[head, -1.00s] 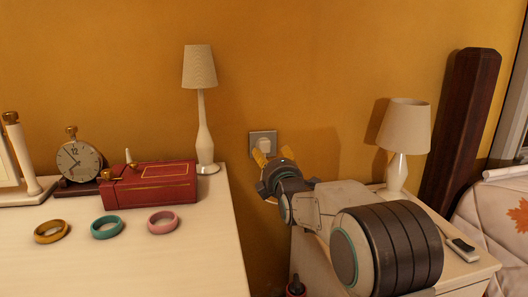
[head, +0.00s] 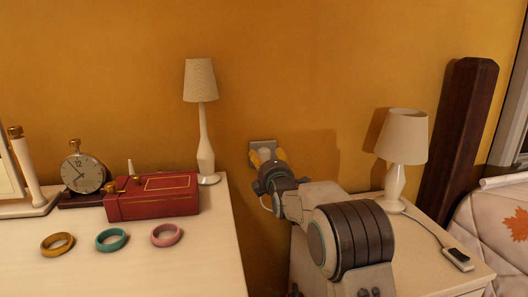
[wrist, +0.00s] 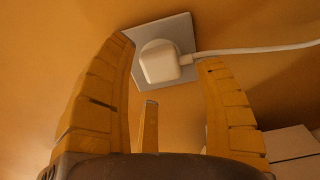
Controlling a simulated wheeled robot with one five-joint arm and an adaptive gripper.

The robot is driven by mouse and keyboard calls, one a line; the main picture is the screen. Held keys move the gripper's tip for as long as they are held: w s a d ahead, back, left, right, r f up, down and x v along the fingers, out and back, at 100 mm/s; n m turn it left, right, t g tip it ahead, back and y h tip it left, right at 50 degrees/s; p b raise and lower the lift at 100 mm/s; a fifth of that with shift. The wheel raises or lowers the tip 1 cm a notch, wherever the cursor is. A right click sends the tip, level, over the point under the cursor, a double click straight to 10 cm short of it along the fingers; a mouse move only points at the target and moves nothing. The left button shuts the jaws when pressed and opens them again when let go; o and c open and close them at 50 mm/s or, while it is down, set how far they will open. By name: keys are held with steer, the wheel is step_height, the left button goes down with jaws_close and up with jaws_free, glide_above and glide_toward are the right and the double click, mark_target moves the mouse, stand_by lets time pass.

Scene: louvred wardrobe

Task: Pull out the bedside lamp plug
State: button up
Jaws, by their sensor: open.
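The white plug (wrist: 160,64) sits in the wall socket (wrist: 178,27), with its white cord (wrist: 250,48) leading off to the right in the wrist view. My gripper (wrist: 165,75) is open, with yellow fingers on either side of the plug; I cannot tell whether they touch it. In the head view my gripper (head: 265,158) is at the socket (head: 262,144) and hides much of it and of the plug. The bedside lamp (head: 403,145) stands upright on the nightstand (head: 465,283) at the right.
A dresser (head: 205,260) at the left holds a second lamp (head: 204,120), a red box (head: 155,196), a clock (head: 83,172) and several bangles. A small switch (head: 458,259) on a cord lies on the nightstand. A dark post (head: 458,140) stands behind it.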

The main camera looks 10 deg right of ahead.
steer(key=shift+w+p, duration=0.55)
steer(key=shift+w, duration=0.75)
steer(key=shift+f+b, duration=0.85)
steer(key=shift+b, duration=0.25)
stand_by(0.5)
stand_by(0.4)
steer(key=c, duration=1)
steer(key=shift+s, duration=0.1)
